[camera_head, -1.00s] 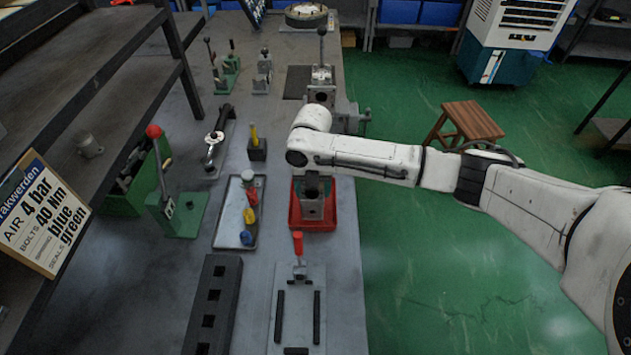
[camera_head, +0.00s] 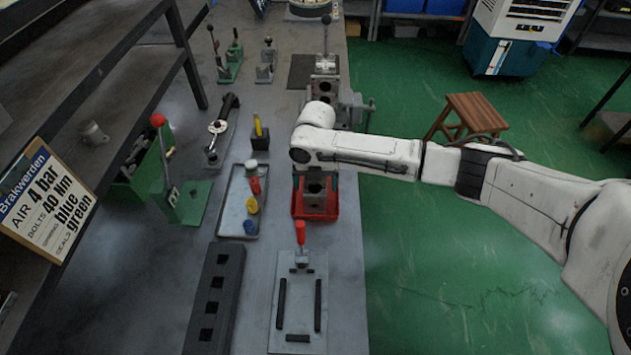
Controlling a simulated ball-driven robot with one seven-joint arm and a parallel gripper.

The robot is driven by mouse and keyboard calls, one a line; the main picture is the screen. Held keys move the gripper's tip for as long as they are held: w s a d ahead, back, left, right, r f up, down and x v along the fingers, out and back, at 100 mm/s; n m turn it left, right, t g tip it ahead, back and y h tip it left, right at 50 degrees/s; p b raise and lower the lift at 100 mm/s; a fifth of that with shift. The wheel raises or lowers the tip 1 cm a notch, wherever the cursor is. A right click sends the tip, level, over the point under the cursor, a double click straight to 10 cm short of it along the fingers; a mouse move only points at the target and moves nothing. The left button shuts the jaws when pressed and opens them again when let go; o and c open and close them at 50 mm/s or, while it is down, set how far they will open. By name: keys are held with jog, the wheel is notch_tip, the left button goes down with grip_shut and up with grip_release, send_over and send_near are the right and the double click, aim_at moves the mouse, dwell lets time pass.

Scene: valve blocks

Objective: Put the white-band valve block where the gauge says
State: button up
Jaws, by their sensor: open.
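A grey valve block (camera_head: 315,188) with a dark hole stands in a red tray (camera_head: 318,216) near the bench's right edge. I see no white band on it from here. My gripper (camera_head: 316,181) points down under the wrist, over the tray, with dark fingers at either side of the block. The fingers look apart; the wrist hides most of the gripper, and contact cannot be told. A round white dial (camera_head: 218,126), perhaps the gauge, lies on a black-handled tool at the left. Its reading is too small to make out.
A plate with a red-handled clamp (camera_head: 300,234) and a black rack with square holes (camera_head: 213,297) are nearer. A shallow tray (camera_head: 238,215) of coloured parts lies left. A lever press (camera_head: 170,190) and a sign (camera_head: 48,198) stand further left. A machine (camera_head: 325,85) stands behind.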

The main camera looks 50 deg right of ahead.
notch_tip(320, 180, up, 12)
jog(key=b, duration=0.1)
jog(key=shift+r+b, duration=0.15)
jog(key=shift+b, duration=0.25)
dwell(0.6)
